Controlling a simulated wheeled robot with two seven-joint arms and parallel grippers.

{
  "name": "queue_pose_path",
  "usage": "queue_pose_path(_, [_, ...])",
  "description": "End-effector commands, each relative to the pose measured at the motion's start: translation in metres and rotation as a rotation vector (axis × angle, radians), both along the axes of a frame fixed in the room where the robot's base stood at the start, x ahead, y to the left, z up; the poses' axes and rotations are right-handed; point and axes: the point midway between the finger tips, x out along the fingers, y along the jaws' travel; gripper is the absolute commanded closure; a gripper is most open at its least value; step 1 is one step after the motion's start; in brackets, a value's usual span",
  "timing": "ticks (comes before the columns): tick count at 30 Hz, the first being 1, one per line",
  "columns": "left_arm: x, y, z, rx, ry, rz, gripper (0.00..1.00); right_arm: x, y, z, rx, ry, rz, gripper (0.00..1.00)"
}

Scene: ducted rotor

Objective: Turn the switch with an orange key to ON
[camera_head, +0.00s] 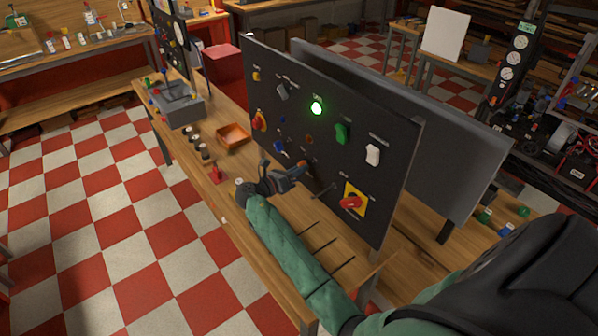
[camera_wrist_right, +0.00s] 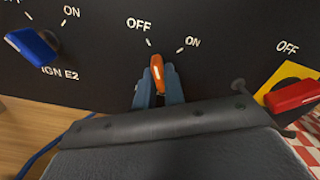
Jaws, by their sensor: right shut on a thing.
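The switch with the orange key (camera_wrist_right: 157,72) is on the upright black panel (camera_head: 262,66). In the right wrist view, its key points up and leans slightly left, towards the OFF mark, with ON to its right. My right gripper (camera_head: 301,169) is at the lower middle of the panel in the head view. In the wrist view its two blue-grey fingers (camera_wrist_right: 158,91) are on either side of the key's lower part, shut on it. The fingers hide the key's base. My left gripper is in neither view.
A blue-key switch (camera_wrist_right: 33,46) is left of the orange one, and a red rotary switch (camera_head: 351,202) on a yellow plate is right. A lit green lamp (camera_head: 317,108) is higher up. An orange tray (camera_head: 233,136) stands on the wooden bench left of my gripper.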

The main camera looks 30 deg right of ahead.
Motion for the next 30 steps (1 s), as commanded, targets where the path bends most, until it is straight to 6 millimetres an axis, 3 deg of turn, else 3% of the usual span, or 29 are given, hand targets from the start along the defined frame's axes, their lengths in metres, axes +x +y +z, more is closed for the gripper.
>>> queue_pose_path(15, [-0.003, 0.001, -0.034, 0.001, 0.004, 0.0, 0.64, 0.001, 0.0, -0.003, 0.035, -0.443, 0.001, 1.0])
queue_pose_path(30, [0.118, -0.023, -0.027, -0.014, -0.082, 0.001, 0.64, 0.002, 0.0, -0.005, 0.07, -0.88, 0.0, 1.0])
